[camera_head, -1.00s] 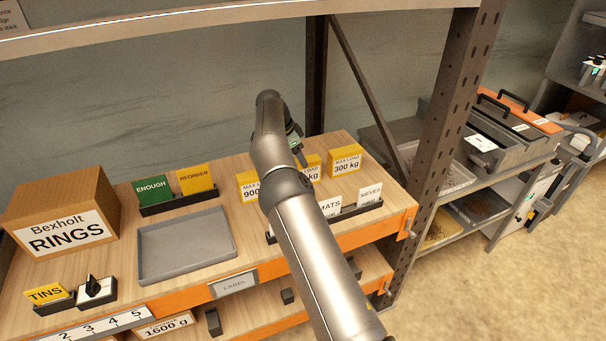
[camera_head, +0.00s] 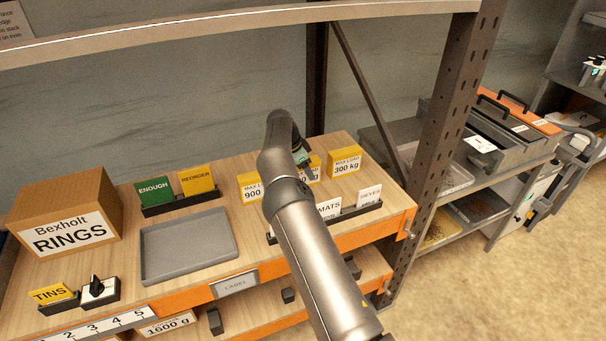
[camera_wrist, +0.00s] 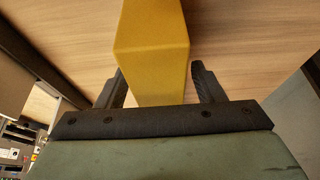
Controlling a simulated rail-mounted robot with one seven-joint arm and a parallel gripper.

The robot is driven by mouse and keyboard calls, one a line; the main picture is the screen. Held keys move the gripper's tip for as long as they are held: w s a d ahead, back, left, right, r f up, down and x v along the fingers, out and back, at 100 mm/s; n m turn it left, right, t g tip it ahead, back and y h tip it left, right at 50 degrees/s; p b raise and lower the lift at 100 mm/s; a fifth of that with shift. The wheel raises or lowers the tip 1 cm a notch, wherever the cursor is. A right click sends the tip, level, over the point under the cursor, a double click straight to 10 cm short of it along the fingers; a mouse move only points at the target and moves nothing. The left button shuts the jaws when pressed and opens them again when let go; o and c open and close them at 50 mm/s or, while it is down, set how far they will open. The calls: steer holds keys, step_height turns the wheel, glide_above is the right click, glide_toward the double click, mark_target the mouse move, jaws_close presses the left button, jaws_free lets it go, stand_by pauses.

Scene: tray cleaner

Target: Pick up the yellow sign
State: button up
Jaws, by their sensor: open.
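Several yellow blocks marked MAX LOAD stand in a row on the wooden shelf: a left one (camera_head: 250,187) marked 900, a middle one (camera_head: 315,169) partly hidden by my arm, and a right one (camera_head: 345,162) marked 300 kg. My gripper (camera_head: 302,160) is at the middle block, its fingers mostly hidden in the head view. In the wrist view, my gripper (camera_wrist: 158,70) is open, with a yellow block (camera_wrist: 152,45) between and beyond its two dark fingers. Gaps show beside both fingers; contact is not clear. Yellow cards REORDER (camera_head: 197,180) and TINS (camera_head: 52,294) stand in holders.
White cards MATS (camera_head: 328,209) and KEYES (camera_head: 369,195) stand in a holder at the front edge. A grey tray (camera_head: 190,274) and a RINGS box (camera_head: 95,200) are to the left. A shelf upright (camera_head: 455,110) rises at the right, and an upper shelf (camera_head: 200,28) hangs above.

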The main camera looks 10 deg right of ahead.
steer(key=shift+f, duration=0.2)
stand_by(0.4)
steer(key=c, duration=1.1)
steer(key=shift+c, duration=0.2)
steer(key=shift+r, duration=0.1)
